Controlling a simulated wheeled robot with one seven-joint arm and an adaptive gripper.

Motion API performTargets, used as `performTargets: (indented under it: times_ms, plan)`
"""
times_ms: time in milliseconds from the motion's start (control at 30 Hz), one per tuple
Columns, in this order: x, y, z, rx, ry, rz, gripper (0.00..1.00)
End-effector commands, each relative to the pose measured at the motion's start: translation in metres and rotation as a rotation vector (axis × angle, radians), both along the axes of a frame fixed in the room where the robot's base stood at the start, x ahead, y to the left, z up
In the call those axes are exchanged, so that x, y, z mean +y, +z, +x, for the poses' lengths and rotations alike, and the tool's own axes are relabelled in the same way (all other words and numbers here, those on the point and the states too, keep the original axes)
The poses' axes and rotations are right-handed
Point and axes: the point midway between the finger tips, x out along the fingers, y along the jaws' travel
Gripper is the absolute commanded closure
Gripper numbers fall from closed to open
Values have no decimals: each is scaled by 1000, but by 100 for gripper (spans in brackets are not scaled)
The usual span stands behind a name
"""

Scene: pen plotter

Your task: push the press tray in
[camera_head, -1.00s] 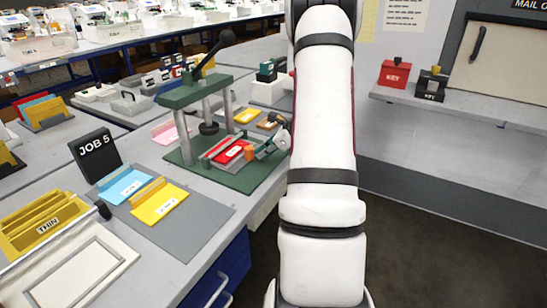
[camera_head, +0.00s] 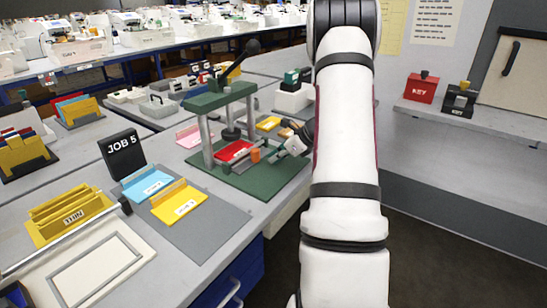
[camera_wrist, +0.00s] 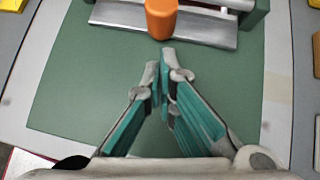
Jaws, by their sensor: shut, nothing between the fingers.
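The press (camera_head: 222,100) is a green frame with grey posts and a black lever, on a green base (camera_head: 255,180). Its tray (camera_wrist: 210,33) is a metal plate with an orange knob (camera_head: 255,155) at its front. A red piece (camera_head: 236,150) lies on the tray, between the posts under the press top. My gripper (camera_head: 285,150) is just right of the knob in the head view. In the wrist view my gripper (camera_wrist: 161,50) is shut and empty, its tips just short of the knob (camera_wrist: 160,18), with a small gap seen between them.
A JOB 5 sign (camera_head: 122,150) stands by a grey mat (camera_head: 210,222) with a blue card (camera_head: 147,184) and a yellow card (camera_head: 180,202). The front of the base is clear.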

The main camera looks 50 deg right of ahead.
Motion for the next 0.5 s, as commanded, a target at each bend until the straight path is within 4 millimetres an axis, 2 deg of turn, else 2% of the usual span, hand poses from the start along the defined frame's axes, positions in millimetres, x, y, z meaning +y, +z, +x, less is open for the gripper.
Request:
performTargets:
  times_ms: [67, 200, 500]
  plan:
    - [-2, 0, -6, 2, 1, -1, 100]
    - [-8, 24, -27, 0, 0, -3, 100]
    - [-19, 60, -63, 2, 1, -1, 100]
